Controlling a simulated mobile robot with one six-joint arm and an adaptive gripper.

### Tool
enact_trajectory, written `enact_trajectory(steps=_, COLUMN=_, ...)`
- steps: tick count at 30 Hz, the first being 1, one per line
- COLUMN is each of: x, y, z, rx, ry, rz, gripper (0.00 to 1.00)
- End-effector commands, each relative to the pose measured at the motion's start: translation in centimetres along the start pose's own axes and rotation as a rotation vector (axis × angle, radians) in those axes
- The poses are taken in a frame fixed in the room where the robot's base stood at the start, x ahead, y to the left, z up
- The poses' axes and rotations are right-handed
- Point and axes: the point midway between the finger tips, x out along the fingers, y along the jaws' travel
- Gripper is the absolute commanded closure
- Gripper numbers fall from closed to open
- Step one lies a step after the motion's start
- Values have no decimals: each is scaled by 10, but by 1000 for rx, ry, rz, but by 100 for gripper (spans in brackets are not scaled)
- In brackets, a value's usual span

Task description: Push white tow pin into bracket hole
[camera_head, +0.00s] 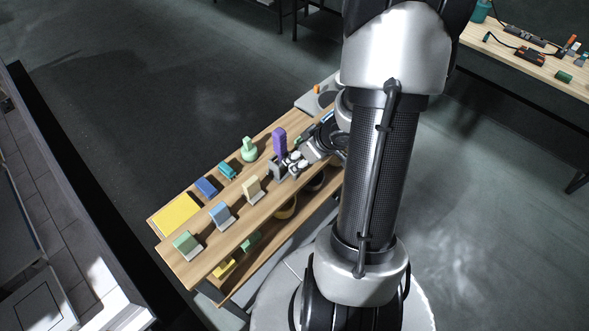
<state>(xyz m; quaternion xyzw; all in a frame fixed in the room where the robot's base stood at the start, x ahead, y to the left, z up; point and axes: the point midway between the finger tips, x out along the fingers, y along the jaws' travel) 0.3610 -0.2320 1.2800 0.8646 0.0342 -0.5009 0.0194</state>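My gripper (302,158) is at the right part of the wooden workbench, low over its top and partly hidden behind my arm. A grey block-like piece (279,171), which looks like the bracket, stands on the bench just left of the gripper. Small white parts show between the gripper and this grey piece. I cannot tell whether they are the white tow pin or parts of the gripper. The bracket hole is too small to make out. Whether the fingers are open or shut does not show.
A purple upright piece (279,141) stands close behind the grey piece. A green bottle-shaped piece (249,150), a teal piece (228,171), a blue block (206,187), a yellow sheet (176,216) and several slotted blocks lie along the workbench (232,236). Its front left is partly clear.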

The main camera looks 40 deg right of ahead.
Motion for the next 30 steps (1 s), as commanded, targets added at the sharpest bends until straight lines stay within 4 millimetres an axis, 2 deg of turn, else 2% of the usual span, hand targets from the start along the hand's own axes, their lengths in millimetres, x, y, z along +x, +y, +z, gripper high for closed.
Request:
enact_trajectory(steps=5, x=13, y=2, z=0, rx=0, ry=0, rz=0, gripper=52)
enact_trajectory(steps=9, x=36, y=6, z=0, rx=-1, ry=-1, rz=-2, gripper=52)
enact_trajectory(steps=14, x=54, y=6, z=0, rx=-1, ry=-1, rz=-1, gripper=52)
enact_trajectory(steps=23, x=56, y=7, z=-2, rx=-1, ry=0, rz=1, gripper=52)
enact_trajectory(steps=30, x=56, y=7, z=-1, rx=0, ry=0, rz=1, gripper=68)
